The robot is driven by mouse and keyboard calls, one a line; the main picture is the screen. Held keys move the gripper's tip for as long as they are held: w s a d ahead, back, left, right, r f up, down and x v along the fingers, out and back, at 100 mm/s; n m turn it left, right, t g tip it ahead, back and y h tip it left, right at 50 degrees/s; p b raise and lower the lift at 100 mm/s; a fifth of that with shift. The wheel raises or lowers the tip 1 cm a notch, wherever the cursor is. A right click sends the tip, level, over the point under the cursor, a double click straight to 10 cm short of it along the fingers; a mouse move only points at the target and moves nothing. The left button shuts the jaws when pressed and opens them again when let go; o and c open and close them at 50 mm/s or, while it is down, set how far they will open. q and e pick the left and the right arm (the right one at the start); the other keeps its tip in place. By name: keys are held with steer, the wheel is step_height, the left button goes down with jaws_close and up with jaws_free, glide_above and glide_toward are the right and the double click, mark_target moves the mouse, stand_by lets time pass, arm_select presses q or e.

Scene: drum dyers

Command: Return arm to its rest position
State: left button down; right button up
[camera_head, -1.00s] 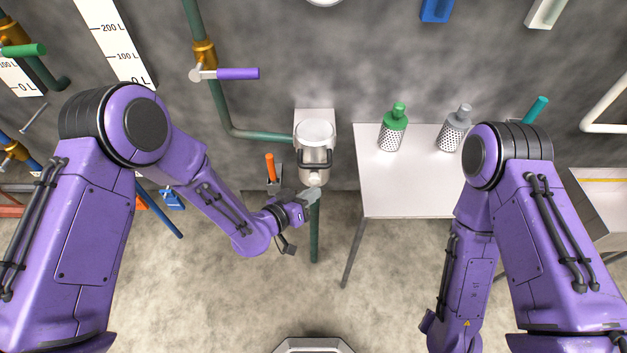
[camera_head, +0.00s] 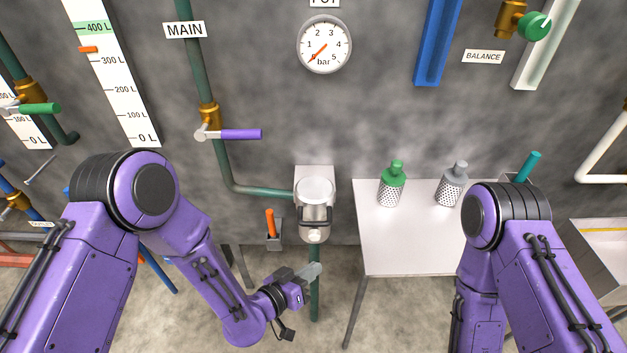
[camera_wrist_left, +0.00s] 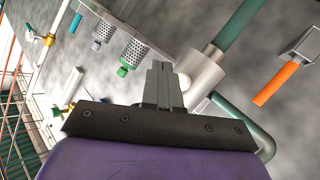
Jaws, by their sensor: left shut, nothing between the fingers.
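My left arm (camera_head: 205,265) is purple and reaches in from the left, bent down and then toward the middle. Its gripper (camera_head: 314,270) is shut and empty, in front of the green pipe below the white-and-steel pot (camera_head: 315,208) on the wall. In the left wrist view the closed fingers (camera_wrist_left: 161,85) point toward the pot's metal body (camera_wrist_left: 200,72); I cannot tell the exact gap. My right arm (camera_head: 507,235) is folded down at the right, and its gripper is out of view.
A white table (camera_head: 410,245) carries a green-topped perforated canister (camera_head: 391,187) and a grey one (camera_head: 452,186). An orange-handled item (camera_head: 271,224) hangs left of the pot. A purple-handled valve (camera_head: 240,134) and a pressure gauge (camera_head: 324,45) are on the wall. The floor in front looks clear.

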arm_select(q)
steer(key=s+a+f+n+g+y, duration=0.1)
steer(key=s+a+f+n+y, duration=0.3)
steer(key=a, duration=0.3)
steer(key=s+a+f+n+g+y, duration=0.1)
steer(key=s+a+f+n+y, duration=0.2)
steer(key=a+f, duration=0.4)
steer(key=s+a+f+n+g+y, duration=0.2)
steer(key=s+a+g+y, duration=0.3)
steer(key=s+a, duration=1)
steer(key=shift+s+a+f+n+y, duration=0.25)
steer(key=shift+s+n+y, duration=0.25)
steer(key=shift+s+y, duration=0.25)
arm_select(e)
steer(key=shift+c, duration=0.4)
